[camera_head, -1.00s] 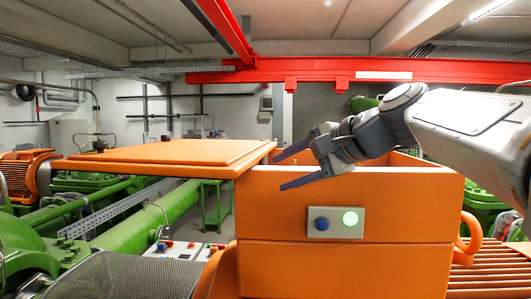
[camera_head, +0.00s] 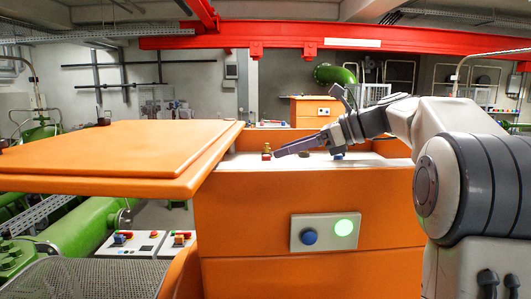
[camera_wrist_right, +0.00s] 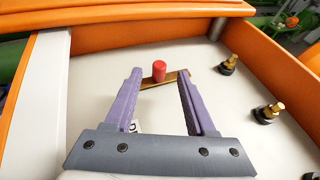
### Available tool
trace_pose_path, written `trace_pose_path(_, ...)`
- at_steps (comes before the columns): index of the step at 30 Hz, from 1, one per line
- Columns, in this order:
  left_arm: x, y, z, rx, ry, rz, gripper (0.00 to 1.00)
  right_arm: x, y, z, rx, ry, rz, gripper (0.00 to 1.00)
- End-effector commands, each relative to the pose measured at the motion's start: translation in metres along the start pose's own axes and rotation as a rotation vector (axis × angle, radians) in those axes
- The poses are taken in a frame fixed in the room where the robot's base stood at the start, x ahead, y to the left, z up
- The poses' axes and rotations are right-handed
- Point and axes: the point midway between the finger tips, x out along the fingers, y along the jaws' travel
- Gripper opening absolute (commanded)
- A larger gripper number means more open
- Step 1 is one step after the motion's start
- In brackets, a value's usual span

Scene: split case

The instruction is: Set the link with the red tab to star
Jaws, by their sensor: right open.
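The link with the red tab (camera_wrist_right: 160,70) is a brass bar (camera_wrist_right: 178,78) inside the open orange case (camera_head: 300,205). In the head view the red tab (camera_head: 266,153) stands just left of my right gripper's fingertips. My right gripper (camera_wrist_right: 160,82) is open and empty. In the wrist view its purple fingers lie on either side of the red tab, with a gap on each side. I cannot tell how far above the link the fingers are. Part of a label with a dark letter (camera_wrist_right: 134,127) shows beside the left finger. My left gripper is not in view.
Several brass terminal posts (camera_wrist_right: 229,65) on black bases stand on the white case floor. A blue part (camera_head: 338,156) shows in the case. The case walls surround the gripper. An orange lid (camera_head: 110,150) is at left. A panel with blue and lit green buttons (camera_head: 325,232) is on the front.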

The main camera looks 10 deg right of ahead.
Motion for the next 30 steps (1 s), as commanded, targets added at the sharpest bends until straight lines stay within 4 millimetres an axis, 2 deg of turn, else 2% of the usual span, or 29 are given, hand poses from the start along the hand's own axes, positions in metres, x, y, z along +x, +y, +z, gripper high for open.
trace_pose_path(3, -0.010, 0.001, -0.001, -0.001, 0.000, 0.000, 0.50, 0.023, 0.001, 0.003, 0.001, 0.001, 0.005, 0.56)
trace_pose_path(9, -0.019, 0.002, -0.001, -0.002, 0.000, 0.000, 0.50, 0.050, 0.000, 0.002, -0.001, 0.001, 0.000, 0.56)
trace_pose_path(15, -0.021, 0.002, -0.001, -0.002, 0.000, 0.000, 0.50, 0.060, -0.001, 0.000, -0.001, 0.001, -0.004, 0.56)
trace_pose_path(22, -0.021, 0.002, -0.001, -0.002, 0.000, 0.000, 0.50, 0.060, -0.001, -0.001, -0.001, 0.001, -0.005, 0.56)
trace_pose_path(26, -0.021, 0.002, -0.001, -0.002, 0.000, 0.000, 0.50, 0.059, -0.001, -0.001, -0.001, 0.001, -0.006, 0.06)
trace_pose_path(27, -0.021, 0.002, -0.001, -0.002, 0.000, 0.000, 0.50, 0.059, -0.001, -0.001, -0.001, 0.001, -0.006, 0.00)
trace_pose_path(30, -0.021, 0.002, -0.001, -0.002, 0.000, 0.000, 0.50, 0.059, -0.001, -0.001, -0.001, 0.001, -0.006, 0.00)
